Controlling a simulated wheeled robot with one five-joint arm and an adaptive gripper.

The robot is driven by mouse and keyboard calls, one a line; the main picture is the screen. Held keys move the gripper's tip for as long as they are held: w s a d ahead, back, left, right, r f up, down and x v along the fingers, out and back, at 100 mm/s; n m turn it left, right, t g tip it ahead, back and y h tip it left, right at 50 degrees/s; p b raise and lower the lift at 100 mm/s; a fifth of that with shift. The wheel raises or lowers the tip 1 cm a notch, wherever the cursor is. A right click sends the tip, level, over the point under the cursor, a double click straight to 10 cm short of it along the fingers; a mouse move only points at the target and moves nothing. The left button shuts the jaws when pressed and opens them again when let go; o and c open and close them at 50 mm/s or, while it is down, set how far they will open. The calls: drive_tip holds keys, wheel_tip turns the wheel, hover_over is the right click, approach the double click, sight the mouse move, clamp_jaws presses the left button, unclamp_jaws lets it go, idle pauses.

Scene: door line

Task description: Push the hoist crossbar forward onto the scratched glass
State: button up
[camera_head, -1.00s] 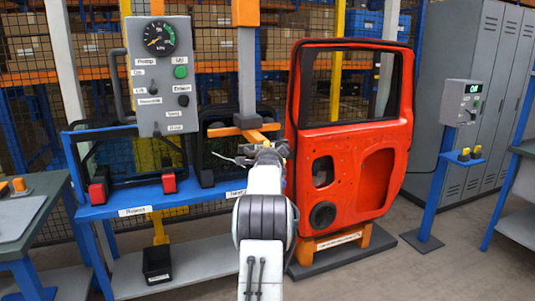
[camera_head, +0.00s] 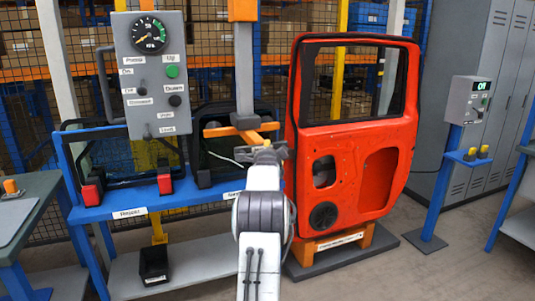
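The orange hoist crossbar (camera_head: 236,129) hangs at the foot of the grey hoist column (camera_head: 244,70), in front of the blue glass rack. My gripper (camera_head: 263,148) is at the crossbar's lower right side, seen from behind over my arm. I cannot tell whether it touches the crossbar, and its fingers are too small and partly hidden to read. A dark glass pane (camera_head: 220,160) stands in the rack behind the crossbar, partly hidden by it. Another framed pane (camera_head: 110,160) stands to the left behind the control box.
A grey control box (camera_head: 152,75) with a gauge hangs in front of the left pane. The blue rack (camera_head: 180,200) has red-and-black clamps. An orange-red door (camera_head: 352,150) stands close at right on a dark base. A blue post with a small panel (camera_head: 467,100) stands farther right.

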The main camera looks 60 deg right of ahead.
drive_tip(key=shift+o, duration=0.3)
clamp_jaws()
idle(0.4)
